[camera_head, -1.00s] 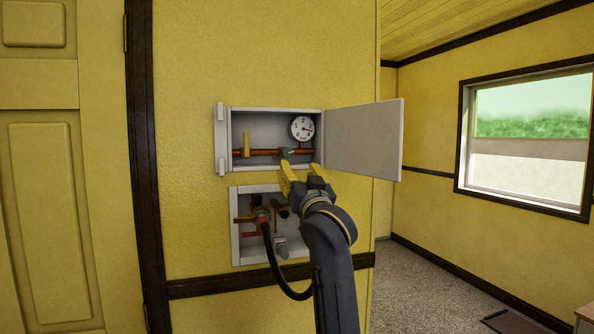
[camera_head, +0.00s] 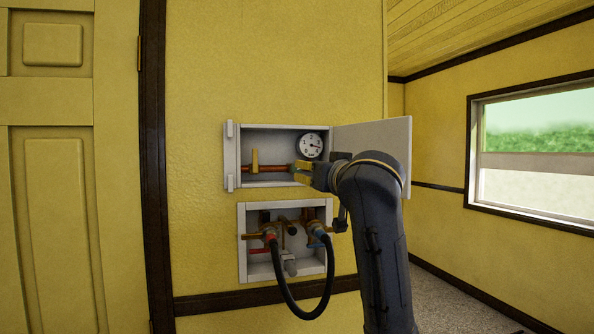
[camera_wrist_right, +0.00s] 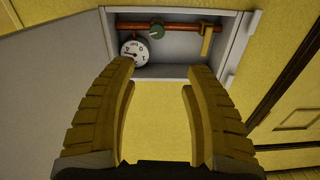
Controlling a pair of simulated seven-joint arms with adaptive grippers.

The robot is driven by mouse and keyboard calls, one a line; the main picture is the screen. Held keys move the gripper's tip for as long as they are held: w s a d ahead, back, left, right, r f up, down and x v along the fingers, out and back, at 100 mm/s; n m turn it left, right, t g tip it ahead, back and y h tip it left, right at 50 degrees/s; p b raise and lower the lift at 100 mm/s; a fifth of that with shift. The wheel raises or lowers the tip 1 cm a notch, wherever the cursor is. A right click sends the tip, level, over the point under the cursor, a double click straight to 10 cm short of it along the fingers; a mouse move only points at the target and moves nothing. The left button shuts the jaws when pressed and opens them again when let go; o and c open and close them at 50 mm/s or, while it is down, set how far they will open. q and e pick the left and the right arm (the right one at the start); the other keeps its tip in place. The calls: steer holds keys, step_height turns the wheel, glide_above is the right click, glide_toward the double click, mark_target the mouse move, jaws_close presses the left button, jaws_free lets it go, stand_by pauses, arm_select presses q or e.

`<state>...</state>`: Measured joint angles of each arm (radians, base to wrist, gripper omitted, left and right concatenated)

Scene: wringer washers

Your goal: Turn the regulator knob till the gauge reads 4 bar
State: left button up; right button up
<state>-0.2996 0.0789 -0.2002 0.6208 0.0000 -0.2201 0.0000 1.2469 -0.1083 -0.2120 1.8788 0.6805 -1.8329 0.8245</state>
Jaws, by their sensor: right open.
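The round white gauge (camera_head: 311,145) is at the right inside the open upper wall box; its needle points roughly right, near the 3, too small to read exactly. It also shows upside down in the right wrist view (camera_wrist_right: 135,53). My right gripper (camera_head: 299,173) is at the box's lower right opening. In the wrist view its yellow fingers (camera_wrist_right: 160,75) are apart and empty, with the knob beyond their tips. My left gripper is not in view.
The box's grey door (camera_head: 375,140) stands open to the right, behind my arm. A yellow lever (camera_head: 254,160) is on the pipe (camera_head: 275,169) at the left. A lower recess (camera_head: 242,250) holds taps and a looping black hose (camera_head: 290,309).

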glide_toward(297, 169)
steer(key=x, duration=1)
stand_by(0.3)
jaws_close()
stand_by(0.5)
steer(key=shift+m, duration=0.3)
